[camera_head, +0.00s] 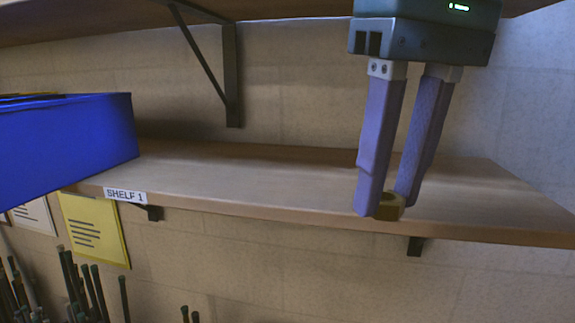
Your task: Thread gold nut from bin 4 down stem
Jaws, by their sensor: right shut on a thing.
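My right gripper (388,203) hangs in from the top right, fingers pointing down in front of the shelf. It is shut on a gold nut (391,208), which shows between and just behind the fingertips near the shelf's front edge. The fingers hide part of the nut. I cannot tell whether the nut touches the shelf. The stem and a bin marked 4 are not seen in this view. My left gripper is not in view.
A wooden shelf (250,183) labelled SHELF 1 (126,195) runs across, mostly bare. A blue bin (65,145) stands at its left end. An upper shelf with a bracket (232,75) is above. A yellow sheet (95,230) and several dark rods (88,285) are at the lower left.

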